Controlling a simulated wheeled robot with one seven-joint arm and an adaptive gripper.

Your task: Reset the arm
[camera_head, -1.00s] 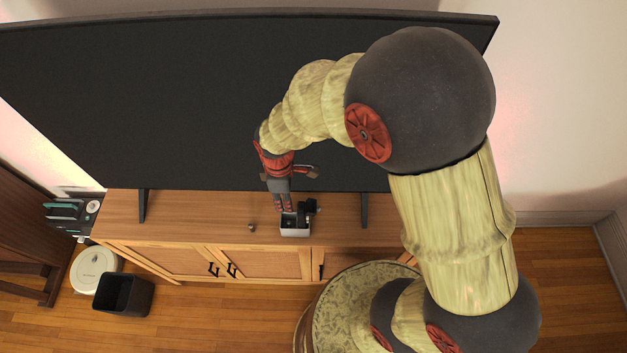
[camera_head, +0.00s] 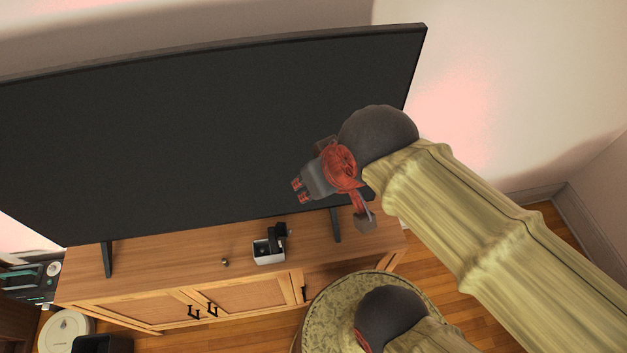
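My gripper (camera_head: 299,190) is raised at the middle right of the head view, in front of the television screen. It points to the left, with its red fingertips close together and nothing visible between them. The finger gap is too small to judge. My arm reaches in from the lower right. Below the gripper, a small white box (camera_head: 269,258) with dark items in it stands on the wooden cabinet (camera_head: 180,262), apart from the gripper.
A large television (camera_head: 190,140) stands on the cabinet, close behind my gripper. A small round object (camera_head: 225,262) lies left of the box. A white round device (camera_head: 66,332) and a dark bin (camera_head: 102,344) are at the lower left. Open wall lies at right.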

